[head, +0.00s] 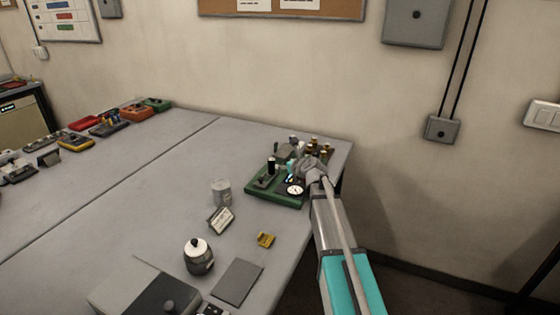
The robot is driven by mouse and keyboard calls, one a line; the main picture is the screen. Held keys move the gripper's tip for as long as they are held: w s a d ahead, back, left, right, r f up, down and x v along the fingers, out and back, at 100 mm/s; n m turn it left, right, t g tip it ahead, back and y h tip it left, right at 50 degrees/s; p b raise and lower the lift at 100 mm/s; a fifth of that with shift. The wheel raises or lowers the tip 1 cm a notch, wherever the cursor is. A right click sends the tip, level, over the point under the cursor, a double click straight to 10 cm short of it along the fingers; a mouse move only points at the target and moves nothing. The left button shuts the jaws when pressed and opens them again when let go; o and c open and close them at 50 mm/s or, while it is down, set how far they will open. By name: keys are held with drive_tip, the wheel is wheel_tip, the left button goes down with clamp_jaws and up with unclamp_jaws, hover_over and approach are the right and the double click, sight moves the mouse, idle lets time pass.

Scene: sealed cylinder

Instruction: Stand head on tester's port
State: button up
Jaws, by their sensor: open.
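A tester with a green base (262,193) stands near the far right end of the grey table. It carries a white round dial (295,190) and an upright dark post with a pale top (270,166). My gripper (303,168) is over the tester's right side, open. Its fingertips are small and merge with the parts behind them. A small cyan-marked piece (290,176) shows just left of my gripper; I cannot tell whether it touches. I cannot clearly pick out the head or the port; my gripper and arm hide part of the tester's right side.
Several small brown pieces (313,147) stand behind my gripper. The table's left middle is clear.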

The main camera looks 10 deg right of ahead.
drive_tip(key=shift+s+d+r, duration=0.2)
drive_tip(key=shift+s+r, duration=0.05)
drive_tip(key=shift+s, duration=0.35)
idle(0.4)
